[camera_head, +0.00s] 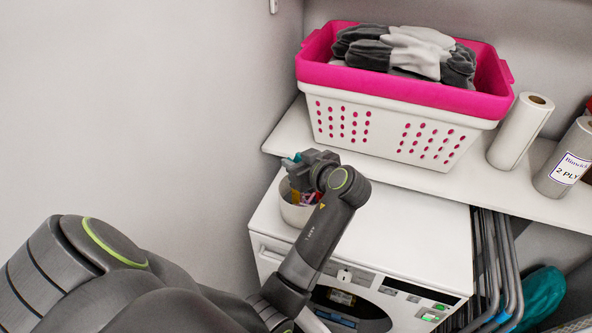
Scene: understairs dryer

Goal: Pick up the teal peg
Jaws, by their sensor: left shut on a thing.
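The teal peg (291,160) shows as a small teal piece at the tip of my left gripper (298,163). My left gripper is shut on it, just above a round whitish pot (295,212) on top of the dryer. The rest of the peg is hidden by the gripper. Several other colourful pegs (306,197) show inside the pot, partly covered by my gripper and arm. My right gripper is not in view.
The pot stands at the left of the white dryer top (420,235). Behind it a shelf (290,130) holds a white and pink laundry basket (390,125) and paper rolls (520,130). Folded grey racks (490,265) stand right of the dryer. A wall is close on the left.

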